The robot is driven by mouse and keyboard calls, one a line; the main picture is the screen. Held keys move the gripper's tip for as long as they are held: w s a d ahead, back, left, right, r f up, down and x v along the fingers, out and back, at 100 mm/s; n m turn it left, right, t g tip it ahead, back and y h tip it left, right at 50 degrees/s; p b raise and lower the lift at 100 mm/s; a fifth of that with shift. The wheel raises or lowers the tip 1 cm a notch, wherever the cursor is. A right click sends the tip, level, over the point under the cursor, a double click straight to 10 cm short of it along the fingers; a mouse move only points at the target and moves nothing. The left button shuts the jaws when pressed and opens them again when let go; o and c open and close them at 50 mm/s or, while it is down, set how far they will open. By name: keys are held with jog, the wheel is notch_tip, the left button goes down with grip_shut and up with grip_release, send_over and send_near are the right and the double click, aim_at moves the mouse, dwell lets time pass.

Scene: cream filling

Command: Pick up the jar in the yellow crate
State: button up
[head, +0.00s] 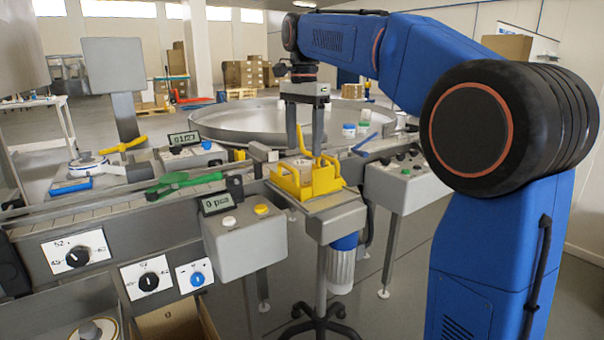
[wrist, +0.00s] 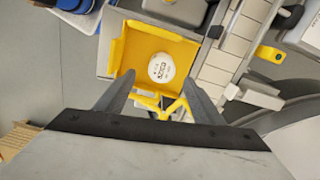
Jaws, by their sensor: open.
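The yellow crate (head: 316,181) stands on a small stand beside the conveyor in the head view. In the wrist view the crate (wrist: 124,52) shows from above. The jar (wrist: 161,67) has a round white lid with dark print and sits inside the crate, towards its near right side. In the head view I cannot make the jar out clearly. My gripper (head: 305,132) is open and points down above the crate. In the wrist view its two fingers (wrist: 158,95) are apart and empty, on the near side of the jar.
A conveyor (head: 110,203) runs past the crate, with a control box (head: 243,238) to its left and another (head: 405,182) to its right. A round turntable (head: 235,122) with several jars (head: 349,130) lies behind. A green clamp handle (head: 185,182) is at the left.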

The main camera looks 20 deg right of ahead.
aim_at(302, 162)
jog(key=shift+a+f, duration=0.15)
jog(key=shift+f, duration=1.45)
jog(key=shift+a+f, duration=0.15)
jog(key=shift+f, duration=1.45)
jog(key=c, duration=1.2)
